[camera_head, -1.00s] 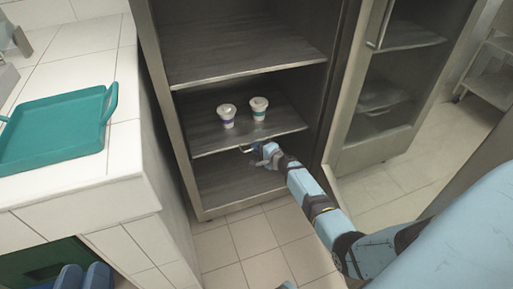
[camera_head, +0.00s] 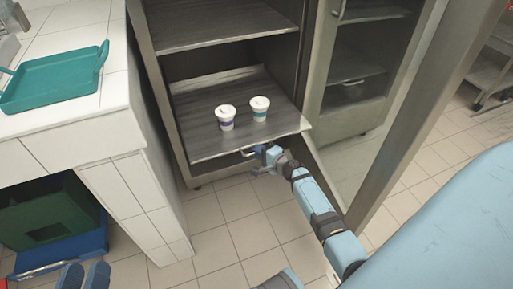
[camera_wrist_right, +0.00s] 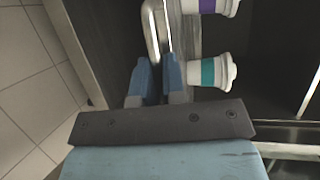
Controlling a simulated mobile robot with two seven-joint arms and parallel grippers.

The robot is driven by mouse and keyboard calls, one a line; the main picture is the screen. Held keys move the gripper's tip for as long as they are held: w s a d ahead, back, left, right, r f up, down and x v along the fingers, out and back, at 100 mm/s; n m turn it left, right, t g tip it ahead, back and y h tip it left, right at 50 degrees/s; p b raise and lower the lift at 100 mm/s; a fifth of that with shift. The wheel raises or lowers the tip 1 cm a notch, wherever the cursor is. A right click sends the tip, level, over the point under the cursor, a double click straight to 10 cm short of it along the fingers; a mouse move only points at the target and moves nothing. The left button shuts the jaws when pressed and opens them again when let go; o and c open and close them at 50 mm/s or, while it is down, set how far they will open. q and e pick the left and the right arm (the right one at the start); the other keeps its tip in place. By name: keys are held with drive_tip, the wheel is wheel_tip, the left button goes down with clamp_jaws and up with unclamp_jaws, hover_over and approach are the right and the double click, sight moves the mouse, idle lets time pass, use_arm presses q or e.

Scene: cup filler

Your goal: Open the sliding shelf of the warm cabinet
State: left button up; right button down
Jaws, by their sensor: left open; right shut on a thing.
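The warm cabinet (camera_head: 218,27) stands open in the head view. Its sliding shelf (camera_head: 205,145) extends out at the front, clear of the back of the compartment. A lidded white cup with a purple band (camera_head: 226,117) and one with a teal band (camera_head: 260,109) stand upright on it. My right gripper (camera_head: 256,152) is shut on the shelf's handle (camera_head: 245,152) at the front edge; the wrist view shows the metal handle (camera_wrist_right: 153,35) running between its fingers (camera_wrist_right: 160,75). My left gripper (camera_head: 84,276) is open and empty at the lower left, away from the cabinet.
A teal tray (camera_head: 52,84) lies on the white tiled counter (camera_head: 75,125) left of the cabinet. Green and blue crates (camera_head: 50,215) are beneath the counter. The open glass door (camera_head: 375,125) is on the right. The tiled floor (camera_head: 225,240) before the cabinet is clear.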

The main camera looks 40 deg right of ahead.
use_arm(q)
drive_tip(key=shift+s+r, duration=0.1)
drive_tip(key=shift+r, duration=0.3)
use_arm(e)
drive_tip(key=shift+s+a, duration=0.25)
drive_tip(key=shift+s, duration=0.8)
drive_tip(key=shift+s+a, duration=0.2)
drive_tip(key=shift+s, duration=0.85)
drive_tip(key=c, duration=1.3)
unclamp_jaws()
use_arm(q)
drive_tip(key=shift+s+f, duration=0.1)
drive_tip(key=shift+f, duration=0.1)
use_arm(e)
drive_tip(key=shift+o, duration=0.4)
use_arm(q)
drive_tip(key=shift+a, duration=0.1)
drive_tip(key=shift+r+t, duration=0.3)
use_arm(e)
drive_tip(key=v, duration=1.2)
use_arm(q)
drive_tip(key=shift+f, duration=0.1)
